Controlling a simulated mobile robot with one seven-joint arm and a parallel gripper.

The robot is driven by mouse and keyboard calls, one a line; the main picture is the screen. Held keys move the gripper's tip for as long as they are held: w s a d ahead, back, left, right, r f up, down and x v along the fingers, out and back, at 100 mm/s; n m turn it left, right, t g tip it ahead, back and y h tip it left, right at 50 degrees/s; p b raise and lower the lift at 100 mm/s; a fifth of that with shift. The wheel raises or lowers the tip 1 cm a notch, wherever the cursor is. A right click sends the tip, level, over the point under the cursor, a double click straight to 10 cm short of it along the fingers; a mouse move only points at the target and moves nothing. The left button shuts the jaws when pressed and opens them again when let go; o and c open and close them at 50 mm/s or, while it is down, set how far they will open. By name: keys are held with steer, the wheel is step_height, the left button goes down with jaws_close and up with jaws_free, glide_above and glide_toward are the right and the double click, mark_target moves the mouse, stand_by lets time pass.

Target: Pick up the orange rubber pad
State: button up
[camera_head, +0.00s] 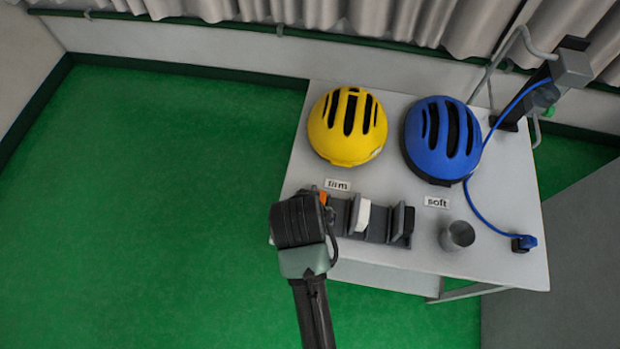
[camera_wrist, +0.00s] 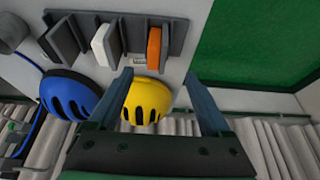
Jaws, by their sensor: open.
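The orange rubber pad (camera_wrist: 154,48) stands on edge in a slot of the dark grey rack (camera_wrist: 180,30), at the rack's right end in the wrist view. In the head view only a small bit of the orange pad (camera_head: 323,197) shows beside my wrist; the rest is hidden. My gripper (camera_wrist: 162,76) is open and empty, its two fingers apart in the wrist view. The pad lies beyond the fingertips, roughly between them in the picture, and is not touched. In the head view my arm's end covers the left end of the rack, and the fingers are hidden.
A white pad (camera_head: 360,215) and a dark pad (camera_head: 404,222) stand in the same rack. A yellow helmet (camera_head: 347,126), a blue helmet (camera_head: 441,139), a metal cup (camera_head: 457,236) and a blue cable (camera_head: 472,195) are on the white table (camera_head: 515,262). Green floor left is clear.

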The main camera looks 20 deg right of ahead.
steer(key=shift+s+d+p+x, duration=0.1)
steer(key=shift+s+p+x, duration=0.1)
steer(key=shift+x, duration=3)
steer(key=shift+s+d+p+x, duration=0.1)
steer(key=shift+p+x, duration=0.1)
steer(key=shift+x, duration=2.95)
jaws_close()
